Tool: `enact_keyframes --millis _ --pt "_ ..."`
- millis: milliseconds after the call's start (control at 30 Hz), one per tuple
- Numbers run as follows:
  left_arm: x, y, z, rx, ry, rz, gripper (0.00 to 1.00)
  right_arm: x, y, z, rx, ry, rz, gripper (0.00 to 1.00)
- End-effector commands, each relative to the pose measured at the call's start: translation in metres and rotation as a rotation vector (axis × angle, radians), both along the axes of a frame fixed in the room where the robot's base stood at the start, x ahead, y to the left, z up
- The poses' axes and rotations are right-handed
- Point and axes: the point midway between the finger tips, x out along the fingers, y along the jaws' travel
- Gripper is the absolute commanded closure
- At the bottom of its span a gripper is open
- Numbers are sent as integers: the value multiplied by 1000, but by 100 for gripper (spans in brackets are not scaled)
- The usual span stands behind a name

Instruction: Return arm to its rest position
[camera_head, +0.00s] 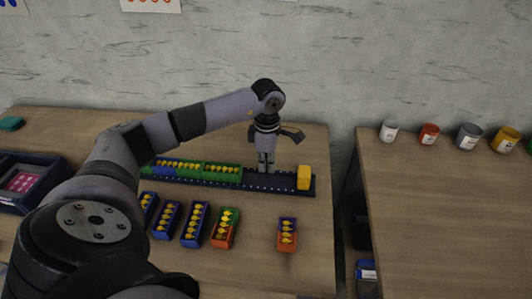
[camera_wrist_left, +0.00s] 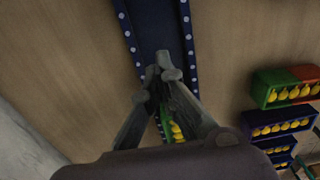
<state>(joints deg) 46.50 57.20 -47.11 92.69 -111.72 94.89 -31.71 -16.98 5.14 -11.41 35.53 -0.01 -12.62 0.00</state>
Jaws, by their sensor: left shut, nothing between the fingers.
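My left arm (camera_head: 165,128) reaches in from the lower left over the table. My left gripper (camera_head: 266,170) points down above the dark blue rail (camera_head: 275,184), between the green blocks and the yellow block. It is shut and empty. In the left wrist view the fingertips (camera_wrist_left: 161,74) come together over the rail with white dots (camera_wrist_left: 150,30). I cannot tell how far the tips are above the rail. My right gripper is not in view.
On the rail stand green blocks with yellow balloon shapes (camera_head: 222,173) and a yellow block (camera_head: 304,178). Several blue, green and orange blocks (camera_head: 195,225) lie in front. A dark tray (camera_head: 45,165) is at left. Paint cans (camera_head: 428,135) stand on the right table, beyond a gap.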

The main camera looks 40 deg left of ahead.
Motion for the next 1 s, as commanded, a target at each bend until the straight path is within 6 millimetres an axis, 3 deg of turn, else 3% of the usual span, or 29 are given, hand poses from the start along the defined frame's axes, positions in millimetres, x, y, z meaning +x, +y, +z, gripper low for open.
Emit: enact_keyframes --millis 167,400,700,767,1000 --pt "1 1 32 2 -3 1 100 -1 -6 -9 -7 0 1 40" --pt "1 0 66 1 -1 1 100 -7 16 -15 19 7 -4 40" --pt "0 1 74 2 2 1 100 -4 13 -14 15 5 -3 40" --pt "0 0 78 1 2 1 100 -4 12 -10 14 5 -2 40" --pt "0 0 120 2 2 1 100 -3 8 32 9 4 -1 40"
